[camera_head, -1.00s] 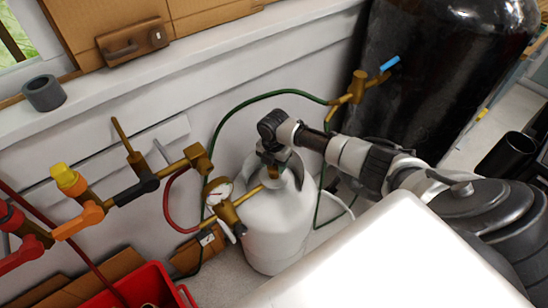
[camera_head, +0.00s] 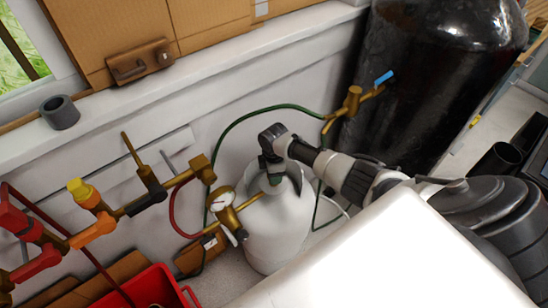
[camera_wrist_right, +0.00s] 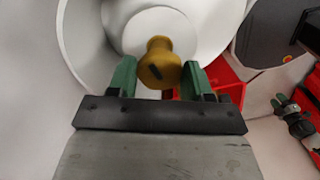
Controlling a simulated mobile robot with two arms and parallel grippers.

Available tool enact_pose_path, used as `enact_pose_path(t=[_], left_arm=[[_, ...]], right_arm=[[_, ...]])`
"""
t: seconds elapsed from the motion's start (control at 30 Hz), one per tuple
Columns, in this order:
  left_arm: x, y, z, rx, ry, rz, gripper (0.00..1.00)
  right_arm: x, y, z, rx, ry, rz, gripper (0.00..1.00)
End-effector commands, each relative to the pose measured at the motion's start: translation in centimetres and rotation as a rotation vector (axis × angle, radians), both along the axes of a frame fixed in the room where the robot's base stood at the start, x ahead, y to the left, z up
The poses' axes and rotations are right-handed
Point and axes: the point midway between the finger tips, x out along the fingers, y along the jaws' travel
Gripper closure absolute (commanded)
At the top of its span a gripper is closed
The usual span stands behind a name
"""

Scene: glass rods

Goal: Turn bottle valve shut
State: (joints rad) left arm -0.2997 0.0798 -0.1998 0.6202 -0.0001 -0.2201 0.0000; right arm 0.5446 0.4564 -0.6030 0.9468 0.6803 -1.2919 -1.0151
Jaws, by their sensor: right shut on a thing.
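The white gas bottle (camera_head: 280,225) stands upright on the floor by the wall. Its valve is a brass knob, seen close up in the right wrist view (camera_wrist_right: 158,62). My right gripper (camera_head: 271,166) reaches down onto the bottle's top from the right. In the right wrist view its green fingers (camera_wrist_right: 158,78) stand on either side of the brass knob and are shut on it. In the head view the gripper and bottle collar mostly hide the knob. A brass fitting with a round gauge (camera_head: 221,199) sits just left of the bottle top. My left gripper is not in view.
Brass pipework with coloured handles (camera_head: 92,230) runs at the left. A red crate (camera_head: 150,285) stands at the lower left. A green hose (camera_head: 225,135) loops behind the bottle to a blue-handled valve (camera_head: 383,78). A large black tank (camera_head: 440,60) stands at the back right.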

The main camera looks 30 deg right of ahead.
Motion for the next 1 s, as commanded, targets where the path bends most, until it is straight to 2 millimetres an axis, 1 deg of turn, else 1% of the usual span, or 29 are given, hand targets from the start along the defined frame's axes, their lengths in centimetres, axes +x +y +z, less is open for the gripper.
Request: enact_pose_path(t=[0.03,0.3,0.83,0.87,1.0], left_arm=[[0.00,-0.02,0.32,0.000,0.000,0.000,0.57],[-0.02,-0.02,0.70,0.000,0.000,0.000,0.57],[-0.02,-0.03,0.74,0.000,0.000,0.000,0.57],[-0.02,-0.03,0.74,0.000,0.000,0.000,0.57],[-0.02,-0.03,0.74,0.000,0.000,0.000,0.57]], right_arm=[[0.09,-0.08,0.27,-0.001,-0.002,-0.027,0.74],[0.11,-0.16,0.20,-0.003,-0.003,-0.115,0.74],[0.14,-0.17,0.17,-0.002,-0.005,-0.136,0.74],[0.14,-0.17,0.17,-0.002,-0.005,-0.136,0.45],[0.09,-0.12,0.13,-0.001,-0.003,-0.135,0.24]])
